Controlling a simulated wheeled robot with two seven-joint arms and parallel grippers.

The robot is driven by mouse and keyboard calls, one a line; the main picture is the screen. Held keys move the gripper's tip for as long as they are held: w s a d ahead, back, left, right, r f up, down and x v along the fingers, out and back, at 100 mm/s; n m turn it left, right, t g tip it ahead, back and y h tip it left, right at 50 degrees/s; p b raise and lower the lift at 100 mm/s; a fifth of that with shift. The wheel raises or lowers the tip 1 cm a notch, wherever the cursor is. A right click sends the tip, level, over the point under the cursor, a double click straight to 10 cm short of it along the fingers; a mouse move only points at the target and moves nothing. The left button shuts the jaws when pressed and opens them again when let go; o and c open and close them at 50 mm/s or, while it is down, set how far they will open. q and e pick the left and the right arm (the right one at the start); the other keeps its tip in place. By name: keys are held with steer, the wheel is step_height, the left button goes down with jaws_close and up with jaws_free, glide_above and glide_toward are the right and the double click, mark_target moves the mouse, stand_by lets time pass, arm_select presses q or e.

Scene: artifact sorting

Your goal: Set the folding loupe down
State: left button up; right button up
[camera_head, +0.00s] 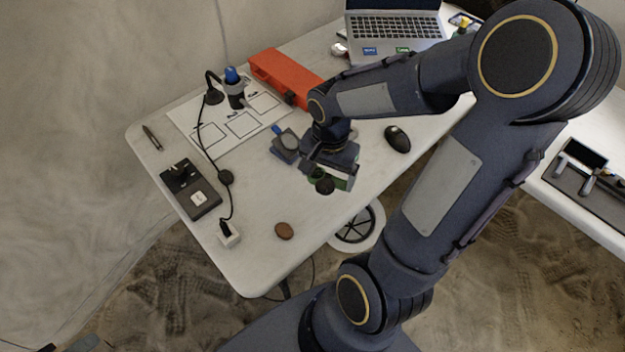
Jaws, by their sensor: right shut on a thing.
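My right gripper (316,172) is over the front part of the white table (265,185), pointing down. It is shut on a small dark round thing (325,186), which looks like the folding loupe. The hand hides part of it, and I cannot tell whether it touches the table. A green and white box (347,180) shows just behind and below the hand. A grey-blue piece with a round glassy disc (286,143) lies just left of the hand. My left gripper is not in view.
A white sheet with printed frames (210,135), a red case (283,72) and a laptop (395,25) stand farther back. A black mouse (397,139) lies right of the hand.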

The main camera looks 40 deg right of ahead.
glide_above(312, 187)
steer(key=f, duration=0.6)
steer(key=shift+s, duration=0.2)
step_height(312, 187, down, 3)
steer(key=shift+w+f+b, duration=0.15)
steer(key=shift+f+b, duration=0.05)
steer(key=shift+b, duration=0.15)
steer(key=shift+f+b, duration=0.25)
steer(key=shift+b, duration=0.05)
steer(key=o, duration=0.8)
steer(key=shift+r, duration=0.15)
